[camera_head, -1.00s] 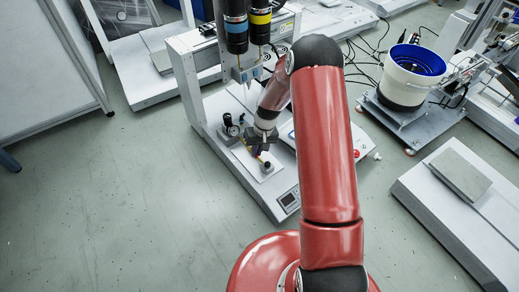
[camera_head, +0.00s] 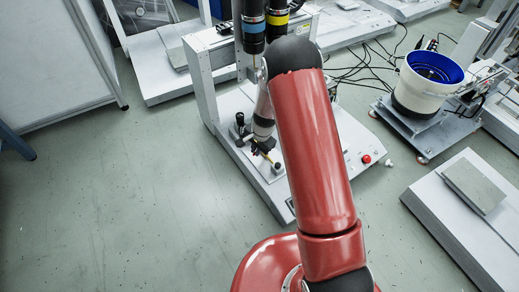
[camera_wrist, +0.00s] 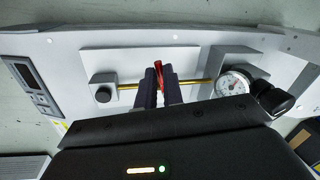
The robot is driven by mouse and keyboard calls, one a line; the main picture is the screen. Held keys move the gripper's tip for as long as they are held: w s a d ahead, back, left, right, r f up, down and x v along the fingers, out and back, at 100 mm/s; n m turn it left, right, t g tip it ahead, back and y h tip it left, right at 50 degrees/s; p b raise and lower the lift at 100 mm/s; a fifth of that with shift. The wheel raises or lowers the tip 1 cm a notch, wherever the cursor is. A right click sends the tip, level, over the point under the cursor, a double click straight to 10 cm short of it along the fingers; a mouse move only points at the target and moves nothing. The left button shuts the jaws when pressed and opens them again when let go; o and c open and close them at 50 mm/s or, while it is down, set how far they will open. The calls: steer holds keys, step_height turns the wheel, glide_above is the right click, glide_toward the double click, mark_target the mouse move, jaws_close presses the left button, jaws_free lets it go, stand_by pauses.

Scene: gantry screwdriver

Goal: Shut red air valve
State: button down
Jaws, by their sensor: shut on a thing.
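The red air valve (camera_wrist: 158,68) shows in the wrist view as a small red handle on a thin brass pipe (camera_wrist: 198,81). My gripper (camera_wrist: 160,76) is shut on the red handle, with its two dark fingers on either side of it. Only the handle's far end shows between the fingertips. In the head view my gripper (camera_head: 262,147) is low over the screwdriver station's white base (camera_head: 240,103), at the brass pipe. The handle is too small and hidden there to make out.
A round pressure gauge (camera_wrist: 232,83) and a black regulator knob (camera_wrist: 277,100) stand right of the valve in the wrist view. Blue-banded and yellow-banded screwdrivers (camera_head: 253,27) hang above the station.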

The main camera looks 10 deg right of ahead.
steer(key=shift+w+a+m+p, duration=0.2)
steer(key=shift+w+m+p, duration=0.05)
steer(key=shift+m, duration=0.45)
steer(key=shift+w+a+m+p, duration=0.2)
steer(key=shift+w+m+p, duration=0.05)
steer(key=shift+m, duration=0.45)
steer(key=shift+h, duration=0.3)
steer(key=c, duration=1.5)
jaws_free()
steer(key=r, duration=0.2)
steer(key=s+r+p, duration=0.1)
steer(key=r, duration=0.4)
steer(key=shift+s+d+r, duration=0.15)
steer(key=shift+d+r, duration=0.1)
steer(key=shift+r, duration=0.2)
